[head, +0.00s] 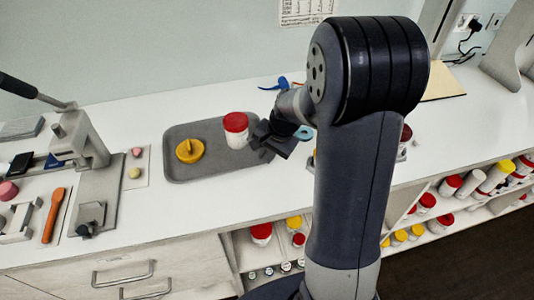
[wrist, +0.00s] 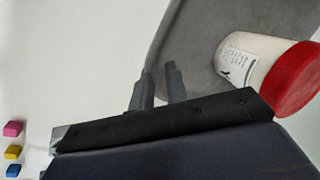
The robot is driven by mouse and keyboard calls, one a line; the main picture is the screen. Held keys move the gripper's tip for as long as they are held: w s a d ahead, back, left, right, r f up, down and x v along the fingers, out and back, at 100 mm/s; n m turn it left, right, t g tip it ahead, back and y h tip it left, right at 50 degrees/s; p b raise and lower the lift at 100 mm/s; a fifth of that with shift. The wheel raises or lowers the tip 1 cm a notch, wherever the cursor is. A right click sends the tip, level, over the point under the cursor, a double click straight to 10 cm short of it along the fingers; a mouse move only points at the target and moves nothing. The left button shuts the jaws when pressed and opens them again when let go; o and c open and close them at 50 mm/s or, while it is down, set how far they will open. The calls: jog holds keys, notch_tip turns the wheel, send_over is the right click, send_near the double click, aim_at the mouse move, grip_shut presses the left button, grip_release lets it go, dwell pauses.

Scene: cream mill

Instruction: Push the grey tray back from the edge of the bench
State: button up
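The grey tray (head: 210,170) lies on the white bench, its near long side close to the bench's front edge. It carries a yellow round object (head: 190,150) with a raised grip and a white jar with a red lid (head: 237,130). My gripper (head: 270,142) is by the tray's right end, partly hiding it. In the wrist view, the fingers (wrist: 159,85) stand a narrow gap apart with nothing between them, beside the grey tray's rim (wrist: 153,55). I cannot tell whether the fingers touch the tray.
A lever press (head: 80,140) and an orange-handled tool (head: 53,215) are on the bench at left. A small board (head: 135,167) with round pieces is just left of the tray. A blue item (head: 283,83) lies behind. Shelves below hold several jars.

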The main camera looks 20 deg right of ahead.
jog(key=o, duration=0.4)
jog(key=v, duration=1.1)
jog(key=shift+w, duration=0.15)
jog(key=shift+a, duration=0.1)
jog(key=x, duration=1)
jog(key=shift+f, duration=0.4)
jog(key=shift+f, duration=0.1)
jog(key=shift+s, duration=0.25)
